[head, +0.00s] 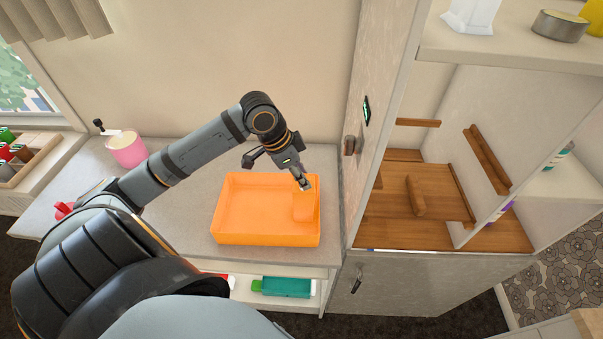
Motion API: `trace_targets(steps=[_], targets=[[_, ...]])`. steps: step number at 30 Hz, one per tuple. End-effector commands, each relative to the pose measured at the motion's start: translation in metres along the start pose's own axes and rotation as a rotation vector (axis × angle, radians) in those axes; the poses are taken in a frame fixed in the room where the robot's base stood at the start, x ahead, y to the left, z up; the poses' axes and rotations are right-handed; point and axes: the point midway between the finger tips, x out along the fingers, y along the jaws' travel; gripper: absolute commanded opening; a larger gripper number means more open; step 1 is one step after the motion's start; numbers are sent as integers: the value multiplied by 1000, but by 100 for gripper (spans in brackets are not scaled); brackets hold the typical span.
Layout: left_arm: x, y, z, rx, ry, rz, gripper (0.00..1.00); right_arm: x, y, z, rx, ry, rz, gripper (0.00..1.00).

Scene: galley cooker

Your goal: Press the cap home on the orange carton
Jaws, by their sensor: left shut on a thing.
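An orange carton (303,208) stands inside the right part of an orange tray (230,239), and its colour nearly merges with the tray. My left gripper (304,185) reaches down from the upper left, its fingertips at the top of the carton. It is shut on a small pale thing there, apparently the cap; the fingers hide most of it. I cannot tell whether the cap touches the carton's neck or how it is seated. My right gripper is not in view.
The tray rests on a grey counter (180,210) beside a tall cabinet wall (365,120). A pink cup (127,149) stands at the back left. A teal bottle (287,287) lies on the shelf below. Wooden shelves (420,195) are at right.

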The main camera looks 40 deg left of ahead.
Motion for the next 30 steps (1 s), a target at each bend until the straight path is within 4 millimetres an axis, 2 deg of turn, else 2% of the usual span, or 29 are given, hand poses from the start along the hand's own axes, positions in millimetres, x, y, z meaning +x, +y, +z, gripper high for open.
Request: trace_targets(steps=[9, 10, 15, 22, 27, 30], targets=[[0, 0, 0, 0, 0, 0, 18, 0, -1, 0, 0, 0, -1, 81], [0, 0, 0, 0, 0, 0, 34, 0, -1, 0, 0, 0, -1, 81], [0, 0, 0, 0, 0, 0, 57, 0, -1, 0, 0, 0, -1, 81], [0, 0, 0, 0, 0, 0, 57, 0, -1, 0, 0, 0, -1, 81], [0, 0, 0, 0, 0, 0, 80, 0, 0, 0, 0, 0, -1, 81], [0, 0, 0, 0, 0, 0, 80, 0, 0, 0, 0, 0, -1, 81]])
